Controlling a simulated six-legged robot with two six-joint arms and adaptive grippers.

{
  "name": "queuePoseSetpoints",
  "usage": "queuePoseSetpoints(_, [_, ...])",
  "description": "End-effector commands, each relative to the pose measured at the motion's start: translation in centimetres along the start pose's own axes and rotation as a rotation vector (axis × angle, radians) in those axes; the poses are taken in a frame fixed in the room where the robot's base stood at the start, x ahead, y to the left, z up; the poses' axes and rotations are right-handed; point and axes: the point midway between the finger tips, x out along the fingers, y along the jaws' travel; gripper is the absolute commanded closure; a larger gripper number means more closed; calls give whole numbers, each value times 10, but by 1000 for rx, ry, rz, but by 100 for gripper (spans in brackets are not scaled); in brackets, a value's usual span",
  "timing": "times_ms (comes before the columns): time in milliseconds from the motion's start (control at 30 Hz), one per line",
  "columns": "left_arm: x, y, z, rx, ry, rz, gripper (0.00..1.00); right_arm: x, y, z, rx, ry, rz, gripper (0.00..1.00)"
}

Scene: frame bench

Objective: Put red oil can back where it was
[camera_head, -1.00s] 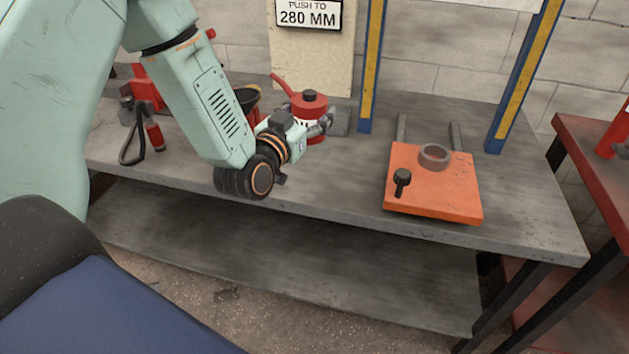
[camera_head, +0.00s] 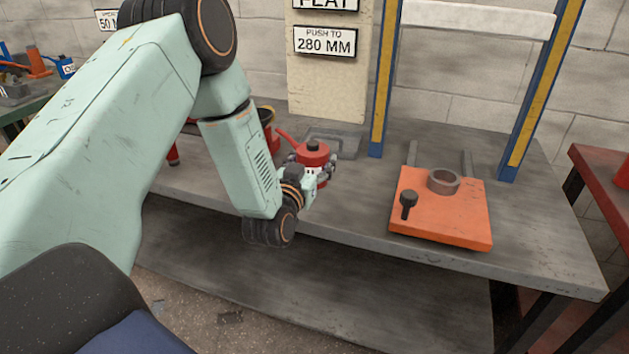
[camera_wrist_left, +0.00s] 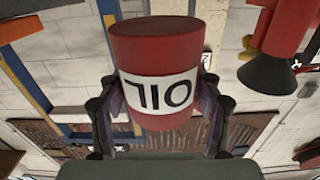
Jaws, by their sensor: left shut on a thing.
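The red oil can (camera_head: 313,152) has a black cap and a thin red spout that points up and left. My left gripper (camera_head: 318,174) is shut around the can's body, near the front edge of the grey bench. In the left wrist view the can (camera_wrist_left: 168,44) fills the middle, upside down in the picture, with a white OIL label between the two fingers (camera_wrist_left: 160,108). Whether the can's base touches the bench is hidden by the gripper in the head view. My right gripper is not in view.
A grey tray (camera_head: 346,143) lies on the bench behind the can. Bare bench (camera_head: 365,190) lies between can and plate.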

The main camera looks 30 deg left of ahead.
Motion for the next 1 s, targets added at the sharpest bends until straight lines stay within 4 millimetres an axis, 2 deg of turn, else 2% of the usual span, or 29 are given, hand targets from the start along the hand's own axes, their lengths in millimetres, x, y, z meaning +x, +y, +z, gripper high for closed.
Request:
queuePoseSetpoints(133, [0,3,11,1,5,2,95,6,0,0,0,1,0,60])
queuePoseSetpoints(300, [-1,4,35,2,4,1,95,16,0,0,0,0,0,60])
queuePoseSetpoints(733, [-1,6,39,1,4,2,95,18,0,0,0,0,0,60])
queuePoseSetpoints(767, [-2,6,41,1,0,2,34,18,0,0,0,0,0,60])
queuePoseSetpoints(1000, [-1,5,40,1,1,2,14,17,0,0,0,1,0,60])
